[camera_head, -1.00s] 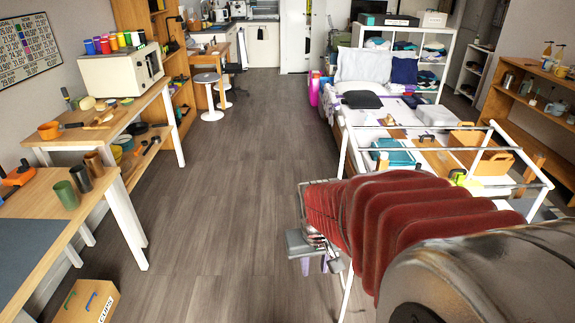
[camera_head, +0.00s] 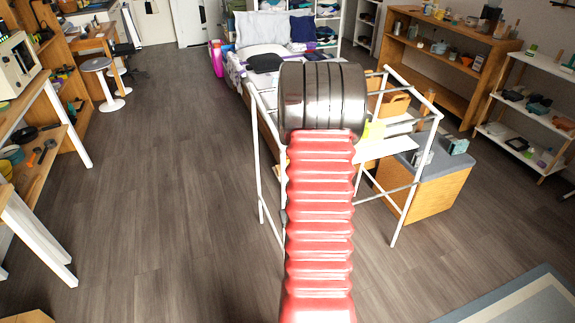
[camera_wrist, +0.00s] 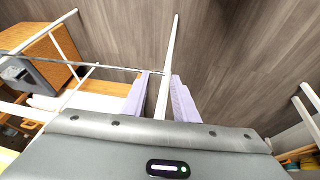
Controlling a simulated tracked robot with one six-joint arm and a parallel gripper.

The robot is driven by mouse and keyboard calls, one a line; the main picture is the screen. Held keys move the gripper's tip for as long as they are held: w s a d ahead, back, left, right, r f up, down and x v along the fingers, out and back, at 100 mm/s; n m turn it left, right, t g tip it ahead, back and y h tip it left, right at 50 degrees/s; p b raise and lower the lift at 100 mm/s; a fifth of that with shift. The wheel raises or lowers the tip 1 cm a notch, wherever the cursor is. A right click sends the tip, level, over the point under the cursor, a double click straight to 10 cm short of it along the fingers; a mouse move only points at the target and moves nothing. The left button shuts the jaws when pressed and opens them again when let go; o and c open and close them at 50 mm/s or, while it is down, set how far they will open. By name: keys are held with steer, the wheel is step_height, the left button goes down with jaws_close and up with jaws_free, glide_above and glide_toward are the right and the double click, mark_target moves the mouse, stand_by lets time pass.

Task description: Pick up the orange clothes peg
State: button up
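I cannot make out an orange clothes peg in either view. In the wrist view my gripper (camera_wrist: 160,98) shows two pale purple fingers spread apart, with nothing seen held. A white bar of the drying rack (camera_wrist: 172,50) appears between the fingers; I cannot tell whether they touch it. In the head view my dark wrist and red arm stand in front of the drying rack (camera_head: 263,150) and hide my gripper and part of the rack.
A wooden box with a grey top (camera_head: 432,190) stands right of the rack, with small items on it. A bed (camera_head: 232,72) lies behind. Shelves (camera_head: 545,120) line the right wall. Floor (camera_head: 150,170) left of the rack is clear.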

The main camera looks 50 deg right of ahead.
steer(key=w+d+f+t+h, duration=0.25)
steer(key=d+f+t, duration=0.25)
steer(key=d+f, duration=0.3)
steer(key=w+d+r+t+h, duration=0.1)
steer(key=w+r+t, duration=0.1)
steer(key=r, duration=0.4)
steer(key=w+d+r+n+t+h, duration=0.1)
steer(key=w+r+t+h, duration=0.1)
steer(key=r+t, duration=0.3)
steer(key=shift+d+r, duration=0.25)
steer(key=shift+r, duration=0.4)
steer(key=shift+w, duration=0.1)
steer(key=x, duration=0.8)
steer(key=shift+w, duration=0.25)
steer(key=shift+d+r, duration=0.15)
steer(key=shift+d, duration=0.05)
steer(key=shift+x, duration=2.55)
steer(key=shift+r, duration=0.15)
